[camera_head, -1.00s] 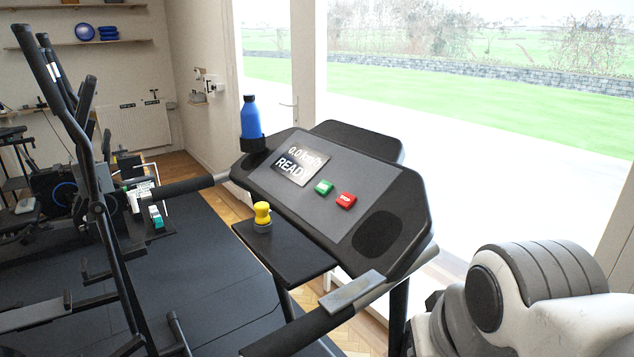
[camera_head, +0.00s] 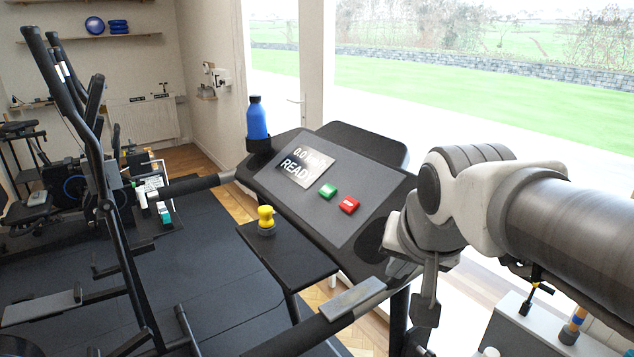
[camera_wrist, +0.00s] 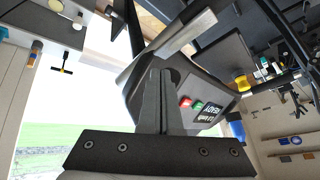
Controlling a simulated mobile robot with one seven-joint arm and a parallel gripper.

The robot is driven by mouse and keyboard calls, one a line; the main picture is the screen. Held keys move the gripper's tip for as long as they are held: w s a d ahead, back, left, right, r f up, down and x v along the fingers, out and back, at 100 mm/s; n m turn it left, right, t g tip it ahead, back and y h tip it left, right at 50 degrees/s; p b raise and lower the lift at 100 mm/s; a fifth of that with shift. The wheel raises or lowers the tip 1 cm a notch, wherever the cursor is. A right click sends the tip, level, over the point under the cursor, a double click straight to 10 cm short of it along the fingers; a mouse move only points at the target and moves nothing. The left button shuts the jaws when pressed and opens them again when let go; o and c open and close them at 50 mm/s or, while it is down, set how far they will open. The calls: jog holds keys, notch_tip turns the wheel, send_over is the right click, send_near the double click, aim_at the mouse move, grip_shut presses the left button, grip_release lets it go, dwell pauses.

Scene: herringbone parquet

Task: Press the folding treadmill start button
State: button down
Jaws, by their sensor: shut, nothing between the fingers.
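The treadmill console (camera_head: 370,179) is a dark tilted panel whose display (camera_head: 303,170) reads "0.0" and "READY". A green button (camera_head: 328,191) sits right of the display, with a red button (camera_head: 349,205) marked STOP beside it. In the wrist view the red button (camera_wrist: 185,102) and green button (camera_wrist: 197,106) appear just right of the fingers. My gripper (camera_wrist: 163,74) is shut and empty, apart from both buttons. In the head view my arm stands at the console's right end, with its hand pointing down and its fingertips hard to make out.
A blue bottle (camera_head: 257,118) stands at the console's far left. A grey plate (camera_head: 352,298) lies on the near handrail. A white unit (camera_head: 520,330) with small items stands at lower right.

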jog(key=w+a+r+m+t+p, duration=0.1)
jog(key=w+a+r+m+p, duration=0.1)
jog(key=w, duration=0.7)
jog(key=w+a+r+m+y+p, duration=0.1)
jog(key=w+a+m, duration=0.4)
jog(key=w, duration=0.5)
jog(key=w+a+r+m+t+y+p, duration=0.1)
jog(key=w+a+r+m+p, duration=0.2)
jog(key=w+a, duration=0.3)
jog(key=w+m+p, duration=0.1)
jog(key=w, duration=0.3)
jog(key=shift+r+t, duration=0.15)
jog(key=shift+t, duration=0.15)
jog(key=b, duration=0.2)
send_over(325, 196)
jog(key=a, duration=0.1)
jog(key=f, duration=0.6)
jog(key=shift+s+a+f, duration=0.1)
jog(key=shift+s+f, duration=0.05)
jog(key=shift+s, duration=0.25)
jog(key=shift+w+d+f+b, duration=0.25)
jog(key=shift+d+f+b, duration=0.15)
jog(key=shift+f, duration=0.2)
jog(key=shift+f, duration=0.1)
jog(key=shift+w+d+f+b, duration=0.15)
jog(key=shift+d+f+b, duration=0.05)
jog(key=shift+f+b, duration=0.15)
